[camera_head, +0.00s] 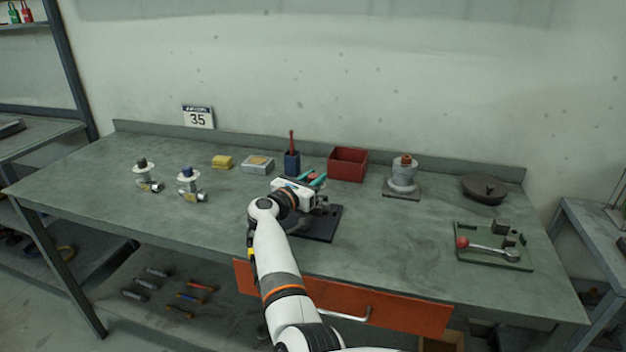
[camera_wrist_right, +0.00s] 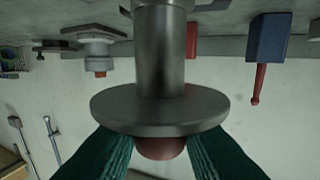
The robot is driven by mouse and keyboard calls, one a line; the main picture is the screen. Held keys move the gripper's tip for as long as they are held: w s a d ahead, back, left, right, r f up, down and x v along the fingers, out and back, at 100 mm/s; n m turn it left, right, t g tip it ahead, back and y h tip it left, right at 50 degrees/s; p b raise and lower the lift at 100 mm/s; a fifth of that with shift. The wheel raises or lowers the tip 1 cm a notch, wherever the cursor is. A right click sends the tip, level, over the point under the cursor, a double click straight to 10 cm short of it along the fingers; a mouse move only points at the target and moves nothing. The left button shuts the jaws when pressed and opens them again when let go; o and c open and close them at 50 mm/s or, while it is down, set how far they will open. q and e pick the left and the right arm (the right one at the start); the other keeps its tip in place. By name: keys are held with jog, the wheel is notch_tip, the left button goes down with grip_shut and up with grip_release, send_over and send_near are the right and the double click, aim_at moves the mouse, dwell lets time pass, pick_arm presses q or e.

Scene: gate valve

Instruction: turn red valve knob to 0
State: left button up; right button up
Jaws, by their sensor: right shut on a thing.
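The red valve knob (camera_wrist_right: 162,148) sits on the end of a grey metal stem with a wide round flange (camera_wrist_right: 160,108) in the right wrist view, where the scene appears upside down. The teal fingers of my right gripper (camera_head: 317,181) are shut on the knob, one on each side. In the head view the valve is mostly hidden behind my right gripper and forearm; its dark base plate (camera_head: 322,224) shows beneath. Any scale or pointer is not visible. My left gripper is not in view.
A blue holder (camera_head: 292,161) with a red tool and a red bin (camera_head: 348,164) stand behind the gripper. A grey fitting with an orange top (camera_head: 403,175) stands to the right. A green plate with a red-knobbed lever (camera_head: 493,247) lies farther right. A sign (camera_head: 198,117) reads 35.

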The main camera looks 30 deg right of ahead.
jog(key=shift+r, duration=0.1)
dwell(0.5)
jog(key=o, duration=1)
